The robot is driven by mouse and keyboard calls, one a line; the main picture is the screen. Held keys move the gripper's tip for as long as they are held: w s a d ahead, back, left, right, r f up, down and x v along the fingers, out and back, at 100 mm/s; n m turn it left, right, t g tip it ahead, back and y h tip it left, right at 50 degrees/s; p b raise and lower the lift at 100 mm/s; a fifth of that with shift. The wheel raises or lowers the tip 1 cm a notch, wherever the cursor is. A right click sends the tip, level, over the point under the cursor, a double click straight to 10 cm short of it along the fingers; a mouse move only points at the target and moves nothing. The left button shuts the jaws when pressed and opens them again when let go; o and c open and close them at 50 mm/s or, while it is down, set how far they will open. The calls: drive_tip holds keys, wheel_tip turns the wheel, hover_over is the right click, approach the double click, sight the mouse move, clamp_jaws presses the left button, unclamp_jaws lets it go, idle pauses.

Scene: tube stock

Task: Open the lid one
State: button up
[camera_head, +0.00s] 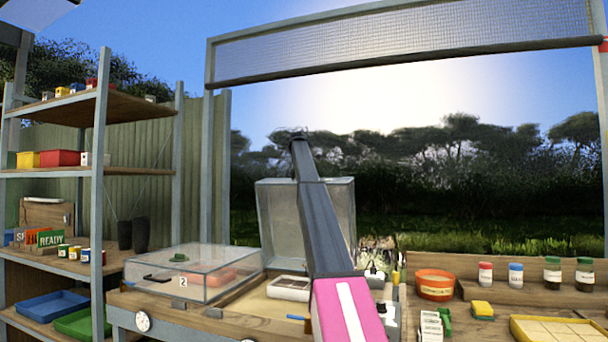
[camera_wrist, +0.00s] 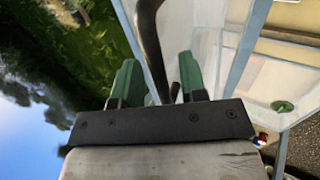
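A clear lid (camera_head: 275,215) stands raised, close to upright, behind the open compartment to the right of box 2. I take it for lid one, though no number shows on it. My gripper (camera_head: 298,138) is at the upper end of my arm, by the top of this lid; its fingers are too small to make out there. In the wrist view, the green fingers of my gripper (camera_wrist: 158,80) are spread apart. A dark curved handle (camera_wrist: 151,40) runs into the gap between them, beside the clear panel. No firm grip on it shows.
A closed clear box marked 2 (camera_head: 222,275) sits left of the open compartment. A white tray (camera_head: 289,288) lies in the compartment. Shelving (camera_head: 100,180) stands at the left. An orange tub (camera_head: 435,283) and several jars stand at the right.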

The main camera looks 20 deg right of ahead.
drive_tip(key=v, duration=1)
drive_tip(key=shift+s, duration=0.1)
